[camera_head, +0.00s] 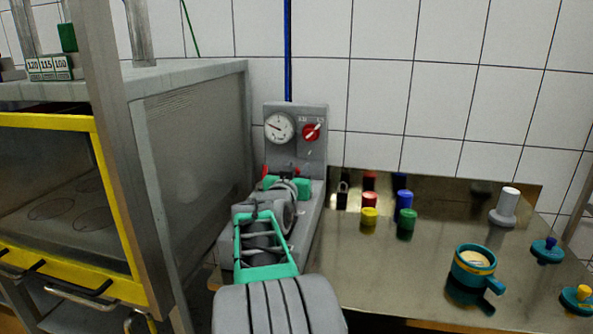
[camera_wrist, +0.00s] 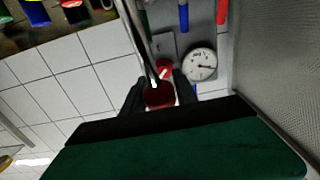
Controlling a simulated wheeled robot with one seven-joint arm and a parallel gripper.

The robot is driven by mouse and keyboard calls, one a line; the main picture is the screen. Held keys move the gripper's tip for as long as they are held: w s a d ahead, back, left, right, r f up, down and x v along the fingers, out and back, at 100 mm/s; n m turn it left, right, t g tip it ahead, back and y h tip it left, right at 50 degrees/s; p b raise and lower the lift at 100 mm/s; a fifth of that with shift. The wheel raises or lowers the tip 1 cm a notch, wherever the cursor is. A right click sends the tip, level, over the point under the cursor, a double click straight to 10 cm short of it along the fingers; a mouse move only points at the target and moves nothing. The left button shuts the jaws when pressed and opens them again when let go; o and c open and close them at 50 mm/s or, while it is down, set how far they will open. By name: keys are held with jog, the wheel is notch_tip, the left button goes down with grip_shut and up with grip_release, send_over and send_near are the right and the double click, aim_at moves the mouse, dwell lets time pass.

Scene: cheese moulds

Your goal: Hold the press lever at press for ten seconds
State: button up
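The grey press unit (camera_head: 318,155) stands against the tiled wall, with a round white gauge (camera_head: 279,127) and a red selector (camera_head: 311,132) on its upright panel. The gauge and a red selector also show in the wrist view. My gripper (camera_wrist: 160,94) is in front of the panel, its dark fingers on both sides of a red lever knob (camera_wrist: 160,96), apparently closed on it. In the head view my arm hides most of the lever, and only small red parts show beside the gripper.
A grey cabinet with a yellow-framed glass door (camera_head: 60,122) stands close on the left. On the metal counter (camera_head: 370,270) at the right are several coloured cylinders, a white peg (camera_head: 506,205), a teal cup (camera_head: 472,268) and teal lids (camera_head: 547,250).

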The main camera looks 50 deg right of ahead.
grip_shut()
dwell(1.0)
